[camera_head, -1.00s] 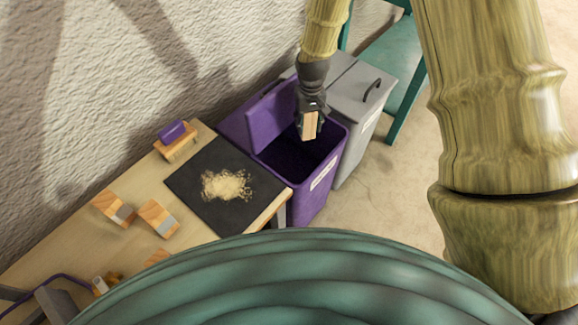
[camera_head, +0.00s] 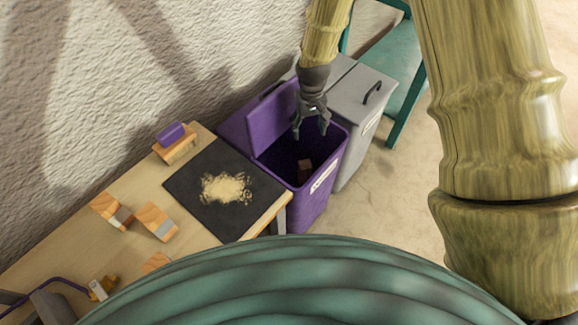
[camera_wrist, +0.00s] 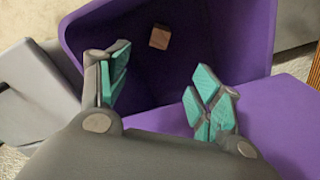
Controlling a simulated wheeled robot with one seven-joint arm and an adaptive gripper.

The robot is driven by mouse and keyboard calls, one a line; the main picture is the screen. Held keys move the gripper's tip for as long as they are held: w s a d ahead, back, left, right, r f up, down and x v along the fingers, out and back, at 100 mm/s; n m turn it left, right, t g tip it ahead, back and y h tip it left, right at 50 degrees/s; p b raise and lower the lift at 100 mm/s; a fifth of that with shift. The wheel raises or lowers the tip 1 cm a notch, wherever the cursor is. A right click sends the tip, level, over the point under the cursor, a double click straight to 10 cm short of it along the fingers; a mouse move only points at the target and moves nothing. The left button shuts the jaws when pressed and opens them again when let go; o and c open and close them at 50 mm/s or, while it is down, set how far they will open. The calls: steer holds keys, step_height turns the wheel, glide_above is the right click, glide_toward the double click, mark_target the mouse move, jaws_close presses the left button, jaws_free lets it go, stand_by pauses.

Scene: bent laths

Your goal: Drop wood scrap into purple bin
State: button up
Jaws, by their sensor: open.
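The purple bin (camera_head: 328,187) stands at the right end of the workbench with its lid (camera_head: 277,112) raised on the wall side. The wood scrap (camera_head: 304,170), a small brown block, is inside the bin; the wrist view shows it (camera_wrist: 159,37) within the dark interior, below and apart from my fingers. My gripper (camera_head: 311,132) is above the bin opening, pointing down, open and empty. Its teal-padded fingers (camera_wrist: 160,95) are spread in the wrist view.
A grey lidded bin (camera_head: 362,95) stands directly right of the purple one. The workbench holds a black mat (camera_head: 197,205) with sawdust (camera_head: 226,188), several wooden blocks (camera_head: 155,221) and a purple-topped block (camera_head: 174,142). A teal bench (camera_head: 400,75) stands behind at right.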

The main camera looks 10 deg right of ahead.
step_height(320, 180, up, 12)
stand_by(0.6)
steer(key=shift+f, duration=0.1)
